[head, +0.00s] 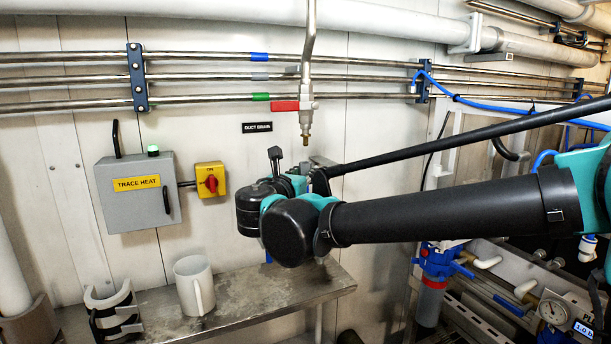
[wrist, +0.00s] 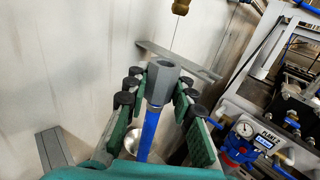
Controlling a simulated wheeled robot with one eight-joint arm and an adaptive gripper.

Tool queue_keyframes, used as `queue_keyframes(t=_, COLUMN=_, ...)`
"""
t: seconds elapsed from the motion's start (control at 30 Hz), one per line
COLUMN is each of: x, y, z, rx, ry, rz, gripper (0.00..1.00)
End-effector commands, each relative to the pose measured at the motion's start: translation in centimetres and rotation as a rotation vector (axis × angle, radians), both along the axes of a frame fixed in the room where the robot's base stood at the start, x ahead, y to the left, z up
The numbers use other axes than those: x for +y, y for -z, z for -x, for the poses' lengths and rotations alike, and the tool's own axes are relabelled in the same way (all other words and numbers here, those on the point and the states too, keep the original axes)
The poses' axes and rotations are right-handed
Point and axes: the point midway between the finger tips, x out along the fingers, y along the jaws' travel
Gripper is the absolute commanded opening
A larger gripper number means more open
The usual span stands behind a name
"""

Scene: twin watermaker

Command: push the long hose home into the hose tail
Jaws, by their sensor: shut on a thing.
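My gripper (wrist: 161,92) is shut on the long hose (wrist: 149,132), a blue tube with a grey hexagonal end piece (wrist: 162,76) standing up between the fingers. The brass hose tail (head: 306,140) hangs from the valve under the vertical pipe in the head view; its lower end also shows at the top of the wrist view (wrist: 182,7). The hose end and the hose tail are apart, with a gap between them. In the head view my gripper (head: 291,164) is below the hose tail, and my arm hides most of the hose.
The valve has a red handle (head: 285,106). A DUCT DRAIN label (head: 257,127), a yellow isolator switch (head: 210,181) and a grey TRACE HEAT box (head: 139,195) are on the wall at left.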

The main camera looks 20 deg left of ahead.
Motion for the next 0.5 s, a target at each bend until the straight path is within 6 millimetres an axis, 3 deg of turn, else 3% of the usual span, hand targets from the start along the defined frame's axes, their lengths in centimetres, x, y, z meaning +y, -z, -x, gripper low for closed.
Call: queue_keyframes(t=0.5, x=0.0, y=-2.7, z=0.0, rx=0.0, ry=-0.004, rz=-0.001, gripper=0.0)
